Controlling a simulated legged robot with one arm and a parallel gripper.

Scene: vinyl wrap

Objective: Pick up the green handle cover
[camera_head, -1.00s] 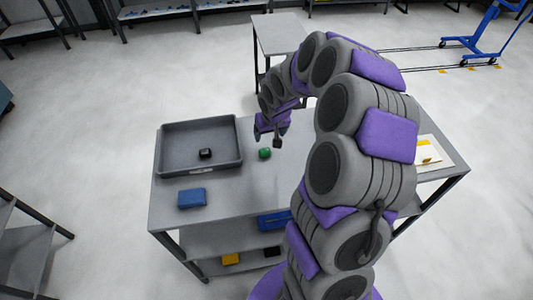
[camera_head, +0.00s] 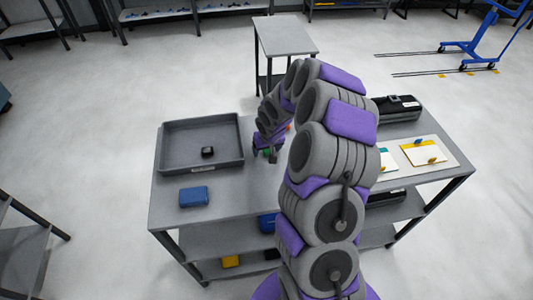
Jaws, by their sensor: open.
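The green handle cover (camera_head: 266,152) is a small green piece on the grey table, right of the grey tray. Most of it is hidden behind my gripper in the head view. My gripper (camera_head: 264,156) is open and low over the table at the green piece. Its fingers appear on either side of the piece, but I cannot tell whether they touch it.
A grey tray (camera_head: 163,153) holding a small black object (camera_head: 208,152) stands at the left of the table. A blue block (camera_head: 194,197) lies in front of it. To the right are white boards with yellow pieces (camera_head: 425,151) and a black case (camera_head: 398,108).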

